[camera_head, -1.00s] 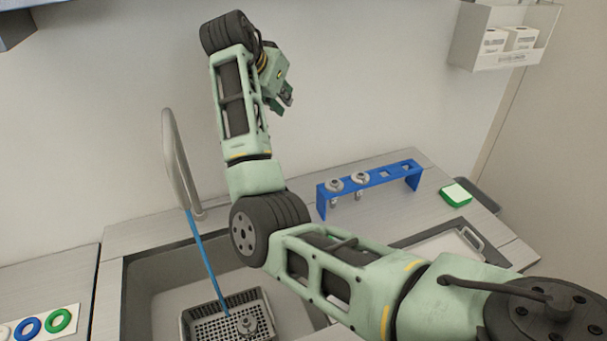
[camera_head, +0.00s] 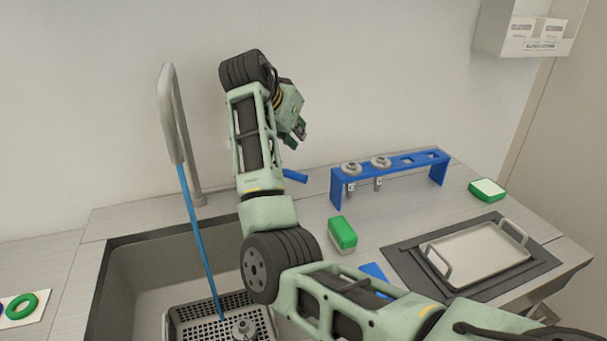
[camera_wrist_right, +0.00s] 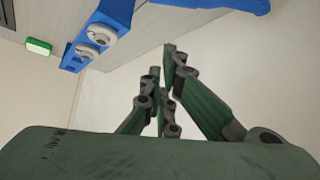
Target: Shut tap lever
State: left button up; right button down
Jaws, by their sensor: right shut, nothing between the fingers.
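A blue lever-like piece (camera_head: 295,176), which looks like the tap lever, shows just right of my right forearm, low by the wall. The rest of it and its mount are hidden behind my arm. My left gripper is out of view.
A blue rack (camera_head: 395,168) with two metal nozzles stands right of my arm. A green-and-white sponge (camera_head: 342,233) lies beside the sink (camera_head: 130,262), which holds a grey basket (camera_head: 185,320).

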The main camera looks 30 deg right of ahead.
pick_arm(q)
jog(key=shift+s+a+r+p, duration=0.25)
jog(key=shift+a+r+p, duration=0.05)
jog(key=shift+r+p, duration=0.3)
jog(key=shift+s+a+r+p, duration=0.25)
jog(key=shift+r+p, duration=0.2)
jog(key=shift+p, duration=0.2)
pick_arm(e)
notch_tip(320, 180, down, 8)
jog(key=w+d, duration=0.1)
jog(key=d, duration=0.1)
jog(key=shift+d+f, duration=0.15)
jog(key=shift+d, duration=0.15)
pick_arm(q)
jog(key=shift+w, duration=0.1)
